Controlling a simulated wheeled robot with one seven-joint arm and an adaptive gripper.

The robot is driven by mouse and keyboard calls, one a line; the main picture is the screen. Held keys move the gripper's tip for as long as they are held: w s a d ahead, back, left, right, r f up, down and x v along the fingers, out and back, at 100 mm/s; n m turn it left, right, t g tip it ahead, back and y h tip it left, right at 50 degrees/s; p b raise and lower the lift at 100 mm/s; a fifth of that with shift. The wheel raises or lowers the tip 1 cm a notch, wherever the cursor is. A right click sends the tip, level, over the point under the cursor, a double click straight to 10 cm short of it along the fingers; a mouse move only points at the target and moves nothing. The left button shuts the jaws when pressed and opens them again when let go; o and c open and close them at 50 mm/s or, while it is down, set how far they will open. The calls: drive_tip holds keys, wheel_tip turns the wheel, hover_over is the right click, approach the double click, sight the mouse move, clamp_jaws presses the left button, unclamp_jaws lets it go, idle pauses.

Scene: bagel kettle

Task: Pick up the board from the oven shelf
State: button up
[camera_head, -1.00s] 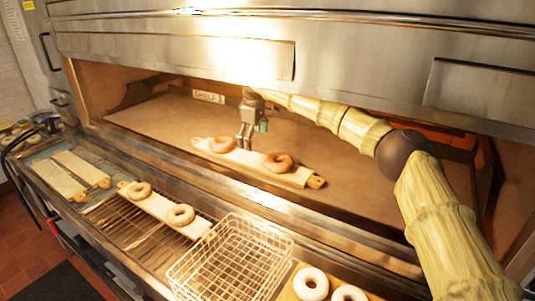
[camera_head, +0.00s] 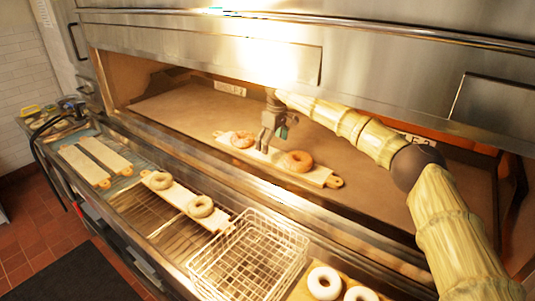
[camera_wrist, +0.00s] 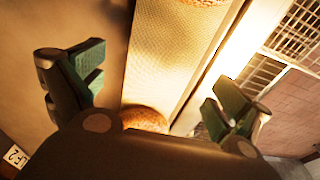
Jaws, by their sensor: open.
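A long pale wooden board (camera_head: 318,176) with rounded knob ends lies on the oven shelf (camera_head: 180,108). It carries two browned bagels, one toward its left end (camera_head: 238,144) and one toward its right (camera_head: 290,164). My gripper (camera_head: 264,149) points down at the board between these bagels. In the wrist view my open gripper (camera_wrist: 162,85) has one green-padded finger on each side of the board (camera_wrist: 175,60). One bagel (camera_wrist: 145,117) is partly hidden by my gripper body, and the other shows at the top edge (camera_wrist: 195,2). I cannot tell whether the fingers touch the board.
The oven's metal front (camera_head: 190,48) hangs above the opening, and my arm reaches in from the right. Outside are a wire basket (camera_head: 248,258), a board with two pale bagels (camera_head: 180,195), two empty boards (camera_head: 82,165) and white bagels (camera_head: 324,283) on another board.

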sight(270, 153)
drive_tip(key=shift+w+a+f+p, duration=0.1)
drive_tip(key=shift+a+f+p, duration=0.1)
drive_tip(key=shift+f+p, duration=0.35)
drive_tip(key=shift+w+a+f+p, duration=0.15)
drive_tip(key=shift+f+p, duration=0.25)
drive_tip(key=shift+f, duration=1.1)
drive_tip(key=c, duration=1.2)
drive_tip(key=shift+r, duration=0.1)
drive_tip(key=shift+c, duration=0.5)
drive_tip(key=shift+r, duration=0.1)
